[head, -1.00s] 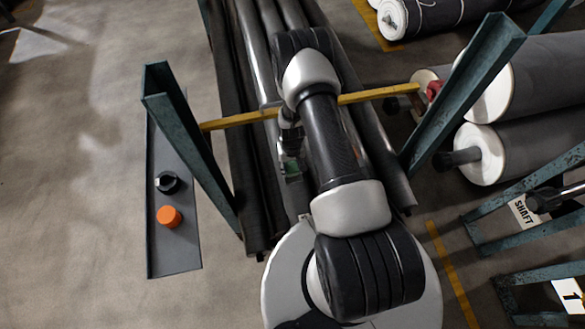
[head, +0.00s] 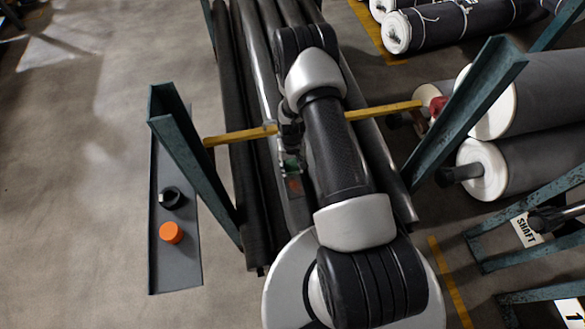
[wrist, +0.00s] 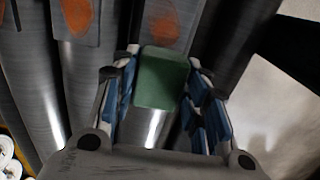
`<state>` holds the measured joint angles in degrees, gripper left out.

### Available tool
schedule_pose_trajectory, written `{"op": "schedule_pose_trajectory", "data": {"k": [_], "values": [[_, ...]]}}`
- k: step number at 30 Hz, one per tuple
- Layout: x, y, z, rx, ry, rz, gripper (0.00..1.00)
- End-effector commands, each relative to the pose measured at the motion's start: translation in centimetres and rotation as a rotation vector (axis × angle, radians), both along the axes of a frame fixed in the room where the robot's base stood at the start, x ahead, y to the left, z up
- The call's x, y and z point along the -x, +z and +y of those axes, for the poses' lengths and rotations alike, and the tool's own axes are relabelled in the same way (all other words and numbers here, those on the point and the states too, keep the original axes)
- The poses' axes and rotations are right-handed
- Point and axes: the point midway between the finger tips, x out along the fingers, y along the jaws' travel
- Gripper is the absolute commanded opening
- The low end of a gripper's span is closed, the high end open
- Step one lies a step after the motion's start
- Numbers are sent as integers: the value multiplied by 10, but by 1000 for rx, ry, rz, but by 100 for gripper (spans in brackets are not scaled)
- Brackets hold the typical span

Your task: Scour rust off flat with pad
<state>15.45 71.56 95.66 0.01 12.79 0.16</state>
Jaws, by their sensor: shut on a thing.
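My gripper (wrist: 158,90) is shut on a green pad (wrist: 162,78), a small block between its blue-lined fingers. The pad also shows beside my arm in the head view (head: 291,166). Two flats with orange-brown rust show at the top of the wrist view: one at left with a rust patch (wrist: 77,16), the other beyond the pad with a rust patch (wrist: 160,28). In the head view a reddish rust patch (head: 295,185) lies on a flat just below the pad. I cannot tell whether the pad touches a surface. My arm hides part of the shafts.
A grey shelf strip (head: 175,270) at left holds an orange cap (head: 171,233) and a black ring (head: 171,198). Grey rolls (head: 540,160) are stacked at right.

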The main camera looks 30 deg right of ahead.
Motion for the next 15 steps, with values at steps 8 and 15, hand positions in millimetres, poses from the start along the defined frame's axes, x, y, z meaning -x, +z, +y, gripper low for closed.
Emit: {"op": "schedule_pose_trajectory", "data": {"k": [8, 15], "values": [[-5, 23, 1, 0, 1, -1, 15], [-5, 23, 1, 0, 1, 0, 15]]}}
